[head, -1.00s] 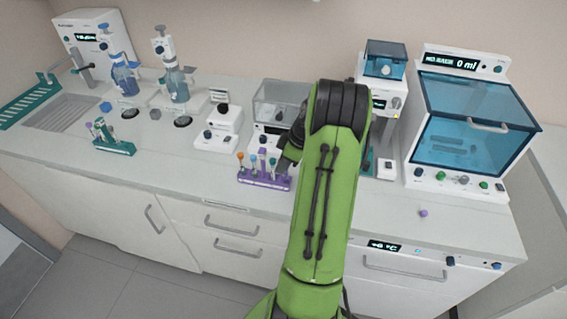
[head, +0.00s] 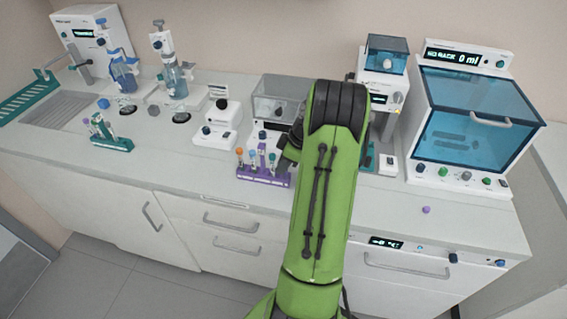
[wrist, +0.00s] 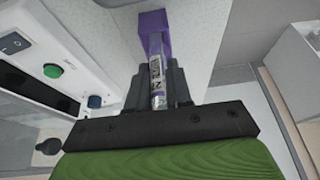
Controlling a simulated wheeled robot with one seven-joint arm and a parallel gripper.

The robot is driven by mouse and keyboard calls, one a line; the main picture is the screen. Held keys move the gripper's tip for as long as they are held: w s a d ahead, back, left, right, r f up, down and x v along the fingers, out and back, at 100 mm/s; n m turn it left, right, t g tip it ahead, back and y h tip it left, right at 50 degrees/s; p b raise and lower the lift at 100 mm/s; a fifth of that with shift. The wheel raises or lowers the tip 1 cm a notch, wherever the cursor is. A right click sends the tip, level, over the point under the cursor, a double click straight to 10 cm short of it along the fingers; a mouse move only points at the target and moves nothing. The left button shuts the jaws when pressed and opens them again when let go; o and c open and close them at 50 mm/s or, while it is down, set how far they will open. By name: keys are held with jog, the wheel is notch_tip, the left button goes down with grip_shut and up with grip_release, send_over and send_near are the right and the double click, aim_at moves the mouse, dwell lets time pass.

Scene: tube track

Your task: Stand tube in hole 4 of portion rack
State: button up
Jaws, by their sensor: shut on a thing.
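My gripper (wrist: 158,78) is shut on a clear tube (wrist: 156,68) with a printed label, seen in the wrist view. The tube lies between the dark fingers, its far end at or just in front of a purple block (wrist: 153,24), which looks like the end of the purple rack. I cannot tell whether the tube is in a hole. In the head view the purple rack (head: 262,180) holds several tubes with orange, blue and teal tops. My arm hides most of the gripper and the held tube there, and the hole numbers are unreadable.
A teal rack (head: 112,143) with tubes stands at the left. A white device (head: 216,125) is behind the purple rack, and a blue-windowed cabinet (head: 470,120) stands at right. A loose purple cap (head: 426,210) lies on the bench front. The bench left of the purple rack is clear.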

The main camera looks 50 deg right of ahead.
jog(key=shift+f, duration=0.15)
jog(key=o, duration=0.9)
jog(key=p+v, duration=0.3)
jog(key=v, duration=1.2)
jog(key=shift+s+r, duration=0.25)
jog(key=shift+r, duration=0.1)
jog(key=shift+w, duration=0.1)
